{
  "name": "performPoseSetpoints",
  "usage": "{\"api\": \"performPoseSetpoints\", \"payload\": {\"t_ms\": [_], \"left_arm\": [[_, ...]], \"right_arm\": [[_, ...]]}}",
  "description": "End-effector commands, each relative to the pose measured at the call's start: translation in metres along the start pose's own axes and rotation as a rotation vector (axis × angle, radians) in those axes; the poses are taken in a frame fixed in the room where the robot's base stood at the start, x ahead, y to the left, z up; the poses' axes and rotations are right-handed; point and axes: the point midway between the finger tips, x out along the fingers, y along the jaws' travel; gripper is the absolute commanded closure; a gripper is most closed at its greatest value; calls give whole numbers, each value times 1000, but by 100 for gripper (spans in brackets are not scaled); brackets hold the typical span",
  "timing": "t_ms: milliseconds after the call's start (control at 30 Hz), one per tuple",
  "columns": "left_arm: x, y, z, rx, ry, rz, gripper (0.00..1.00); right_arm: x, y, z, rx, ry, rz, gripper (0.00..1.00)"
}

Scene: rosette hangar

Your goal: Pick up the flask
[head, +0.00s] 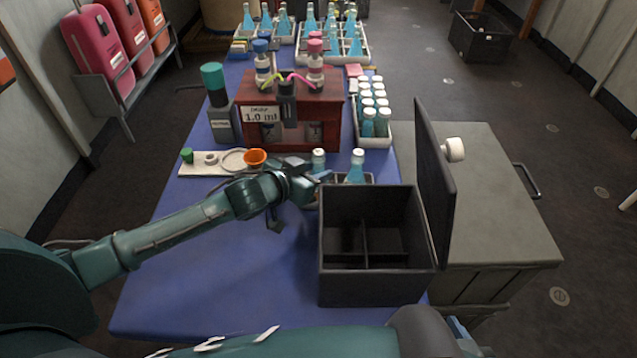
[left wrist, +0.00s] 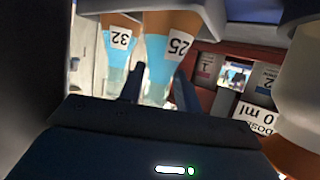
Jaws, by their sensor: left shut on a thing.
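A small flask with blue liquid and a pale cap (head: 318,158) stands just beyond my left gripper (head: 308,188). In the left wrist view the flask labelled 25 (left wrist: 158,72) appears upside down between the two dark fingers (left wrist: 158,92). My left gripper is shut on this flask. A second flask, labelled 32 (left wrist: 116,50), is beside it; in the head view a similar flask (head: 356,168) stands just to the right. The gripper hides the held flask's lower part in the head view. My right gripper is not seen.
An open black divided box (head: 328,285) with a raised lid (head: 437,185) stands close to the right. Behind are a red dispenser (head: 335,105), a white tray with an orange bowl (head: 256,157), and a rack of bottles (head: 376,142). The blue table (head: 200,290) is clear front left.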

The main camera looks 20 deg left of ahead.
Motion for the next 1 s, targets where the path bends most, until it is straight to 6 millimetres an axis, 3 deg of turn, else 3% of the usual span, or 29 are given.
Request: {"api": "performPoseSetpoints", "payload": {"t_ms": [300, 567, 1000], "left_arm": [[0, 0, 0, 0, 0, 0, 96], [-1, 0, -4, 0, 3, 0, 97], [-31, 0, -76, 2, 6, 1, 97]], "right_arm": [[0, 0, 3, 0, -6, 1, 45], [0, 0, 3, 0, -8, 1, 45], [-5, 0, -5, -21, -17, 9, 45]]}}
